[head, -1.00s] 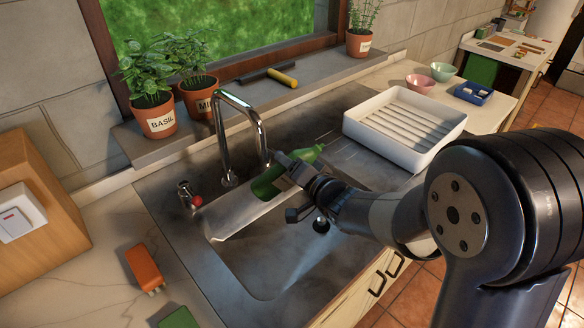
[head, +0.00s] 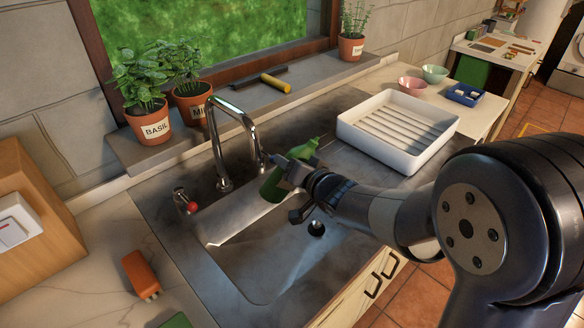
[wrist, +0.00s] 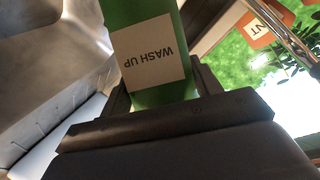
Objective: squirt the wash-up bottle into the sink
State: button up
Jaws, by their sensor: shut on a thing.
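The green wash-up bottle (head: 273,184) is held in my gripper (head: 284,188), tilted, above the sink (head: 262,262). Its cap end points up and to the right in the head view. In the wrist view the bottle (wrist: 165,92) stands between the two fingers of my gripper (wrist: 158,85), with its white "WASH UP" label facing the camera. The fingers press on both its sides. The sink basin lies below it, with a dark drain (head: 316,228). The bottle's nozzle tip is not clear.
A chrome tap (head: 232,140) arches close left of the bottle. A red-knobbed fitting (head: 187,203) is left of it. A white dish rack (head: 398,137) stands right of the basin. Basil (head: 150,118) and mint pots line the sill.

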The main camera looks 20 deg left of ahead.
aim_at(304, 158)
jog(key=shift+w+d+r+n+h, duration=0.2)
jog(key=shift+d+n+h, duration=0.1)
jog(key=shift+n, duration=0.1)
jog(key=shift+w+d+r+n+t+h, duration=0.15)
jog(key=shift+d+r+n, duration=0.05)
jog(key=shift+r, duration=0.15)
jog(key=shift+w+d+r+n+t+h, duration=0.1)
jog(key=shift+d+r+n+t+h, duration=0.1)
jog(key=shift+r, duration=0.15)
jog(key=shift+w+d+r+n, duration=0.15)
jog(key=shift+d+r+n, duration=0.05)
jog(key=shift+n, duration=0.1)
jog(key=shift+w+d+r+n+t+h+b, duration=0.1)
jog(key=shift+w+d+r+n+h+b, duration=0.2)
jog(key=shift+d+r+n, duration=0.25)
jog(key=shift+w+d+r+n+t+h+b, duration=0.1)
jog(key=shift+w+d+r+n+h+b, duration=0.1)
jog(key=shift+d+r+n+h, duration=0.3)
jog(key=shift+w+d+r+n+t+h+b, duration=0.1)
jog(key=shift+w+d+r+n+h+b, duration=0.15)
jog(key=shift+r, duration=0.45)
